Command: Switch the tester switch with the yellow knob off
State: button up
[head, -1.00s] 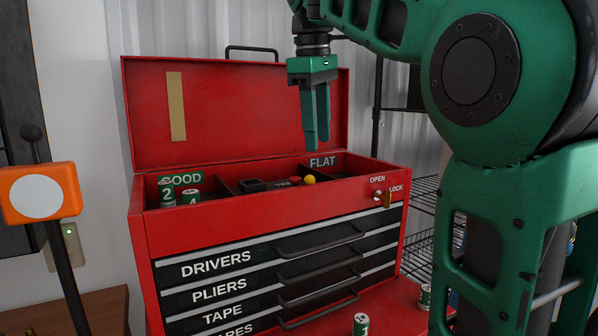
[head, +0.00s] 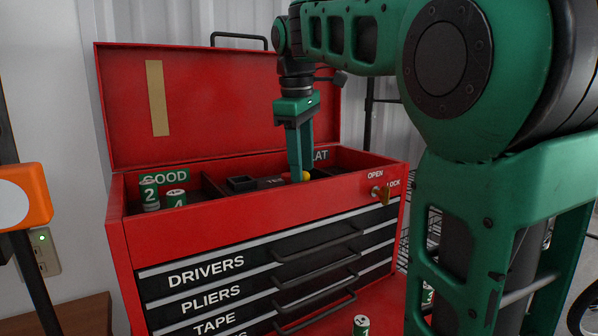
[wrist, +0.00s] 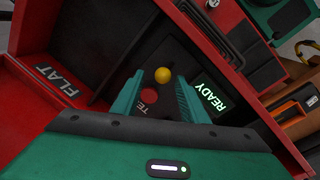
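The tester (wrist: 178,58) is a dark panel inside the top tray of the red toolbox. Its round yellow knob (wrist: 162,74) shows between my fingertips in the wrist view and just beside them in the head view (head: 306,176). A red round part (wrist: 149,96) sits beside the knob, and a display (wrist: 207,98) glows with READY. My gripper (head: 299,178) points down into the tray, fingers apart, one on each side of the knob in the wrist view (wrist: 160,84). I cannot tell whether a finger touches the knob. Part of the tester's lettering is hidden by the fingers.
The red toolbox (head: 240,215) has its lid (head: 220,100) raised behind my gripper. Cans marked 2 (head: 150,195) and 4 (head: 176,198) stand in the GOOD compartment. The FLAT compartment (wrist: 90,45) looks empty. A brass key (head: 381,192) sticks out of the front.

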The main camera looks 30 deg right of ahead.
jog(key=shift+d+f, duration=0.15)
jog(key=shift+f, duration=0.65)
jog(key=shift+c, duration=0.6)
grip_shut()
jog(key=shift+r, duration=0.1)
jog(key=shift+s+t, duration=0.35)
jog(key=shift+t, duration=0.25)
jog(key=shift+s+t, duration=0.65)
jog(key=shift+t, duration=0.35)
jog(key=shift+s+t, duration=0.6)
jog(key=shift+t, duration=0.7)
